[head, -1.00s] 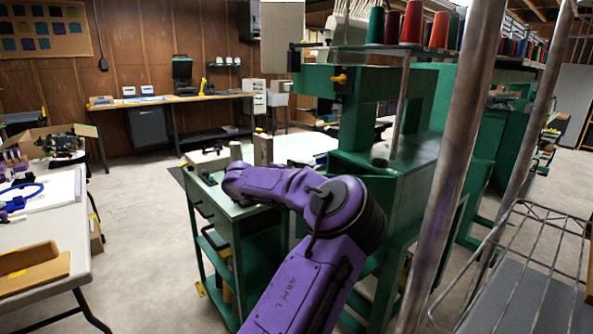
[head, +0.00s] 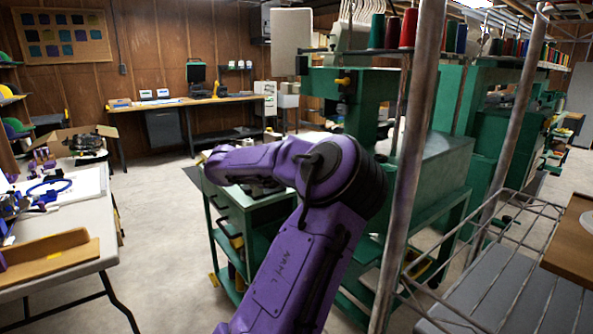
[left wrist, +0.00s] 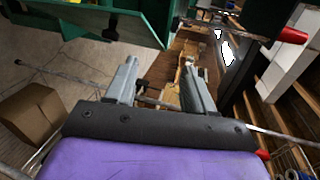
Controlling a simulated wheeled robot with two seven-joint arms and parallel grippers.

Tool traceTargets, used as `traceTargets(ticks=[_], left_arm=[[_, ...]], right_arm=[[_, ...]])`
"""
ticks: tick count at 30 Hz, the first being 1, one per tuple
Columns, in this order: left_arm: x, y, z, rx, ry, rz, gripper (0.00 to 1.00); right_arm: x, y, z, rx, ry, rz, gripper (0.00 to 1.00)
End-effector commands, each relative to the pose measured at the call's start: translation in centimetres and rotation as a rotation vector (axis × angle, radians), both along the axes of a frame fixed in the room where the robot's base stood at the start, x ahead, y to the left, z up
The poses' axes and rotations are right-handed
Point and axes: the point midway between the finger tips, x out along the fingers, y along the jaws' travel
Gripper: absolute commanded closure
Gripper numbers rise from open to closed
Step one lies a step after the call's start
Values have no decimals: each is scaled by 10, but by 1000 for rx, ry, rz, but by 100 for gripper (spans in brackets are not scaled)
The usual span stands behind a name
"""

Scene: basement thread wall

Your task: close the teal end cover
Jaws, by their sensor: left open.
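My left gripper (left wrist: 160,64) is open in the left wrist view, with nothing between its two grey fingers. A teal panel (left wrist: 105,22) juts out at the upper left of that view, beyond the left finger and apart from it. It looks like a swung-out cover, but I cannot tell for sure. In the head view my purple left arm reaches in front of the green machine (head: 440,165), and its gripper is hidden. No end cover can be made out clearly in the head view. My right gripper is not in view.
A metal post (head: 405,190) and a wire rack (head: 500,270) stand close on the right. A green cart (head: 262,225) is behind my arm. A white table (head: 75,225) is at left, with open floor (head: 165,220) between. A cardboard box (left wrist: 30,122) shows in the wrist view.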

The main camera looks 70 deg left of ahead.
Motion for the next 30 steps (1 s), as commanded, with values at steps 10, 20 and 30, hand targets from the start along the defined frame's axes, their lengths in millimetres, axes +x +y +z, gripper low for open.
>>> traceTargets(ticks=[10,20,30], left_arm=[[-31,27,-16,-26,1,3,47],[-52,30,-18,-27,3,0,47],[-53,29,-15,-28,2,0,47]], right_arm=[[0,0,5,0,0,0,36],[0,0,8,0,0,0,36],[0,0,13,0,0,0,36]])
